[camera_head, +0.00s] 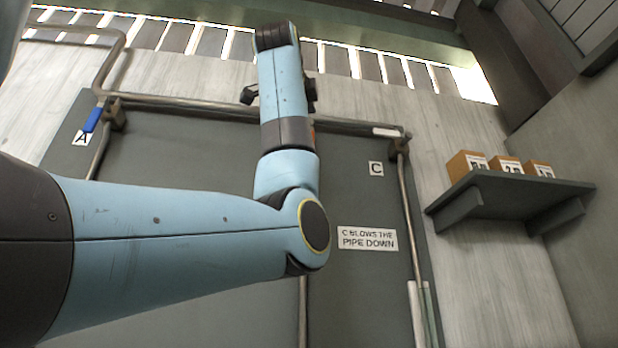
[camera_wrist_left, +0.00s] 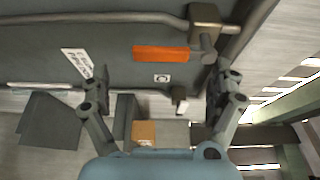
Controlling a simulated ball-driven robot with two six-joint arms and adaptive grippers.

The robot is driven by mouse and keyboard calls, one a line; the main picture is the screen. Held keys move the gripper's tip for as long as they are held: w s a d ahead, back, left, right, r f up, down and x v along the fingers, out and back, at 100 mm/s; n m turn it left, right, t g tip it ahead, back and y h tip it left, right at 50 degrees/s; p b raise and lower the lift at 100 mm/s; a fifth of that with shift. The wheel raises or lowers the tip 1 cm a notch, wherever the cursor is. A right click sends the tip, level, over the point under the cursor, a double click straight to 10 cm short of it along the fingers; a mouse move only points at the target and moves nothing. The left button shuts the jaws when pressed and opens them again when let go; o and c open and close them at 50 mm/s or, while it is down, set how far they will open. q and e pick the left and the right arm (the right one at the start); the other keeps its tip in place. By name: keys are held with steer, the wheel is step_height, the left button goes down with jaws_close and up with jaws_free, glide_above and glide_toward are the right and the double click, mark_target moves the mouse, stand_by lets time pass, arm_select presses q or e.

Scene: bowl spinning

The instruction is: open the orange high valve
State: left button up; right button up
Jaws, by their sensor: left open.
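The orange valve handle (camera_wrist_left: 160,53) shows in the left wrist view as a flat bar lying to the left of a brass valve body (camera_wrist_left: 204,20) on a pipe. In the head view my arm hides most of this valve; only an orange sliver (camera_head: 312,131) shows at the arm's right edge. My left gripper (camera_head: 280,95) is mostly behind my own wrist there, with dark finger parts on both sides. In the left wrist view the gripper (camera_wrist_left: 156,85) is open and empty, its fingers wide apart. The handle appears between the finger directions, with no contact visible. My right gripper is not in view.
A blue-handled valve (camera_head: 93,119) is by label A on the left. A white-handled valve (camera_head: 386,132) is above label C (camera_head: 376,169). A sign (camera_head: 367,239) reads "C blows the pipe down". A shelf (camera_head: 508,198) with small boxes (camera_head: 467,163) juts out at right.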

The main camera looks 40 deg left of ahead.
arm_select(q)
steer(key=v, duration=0.6)
steer(key=shift+w, duration=0.15)
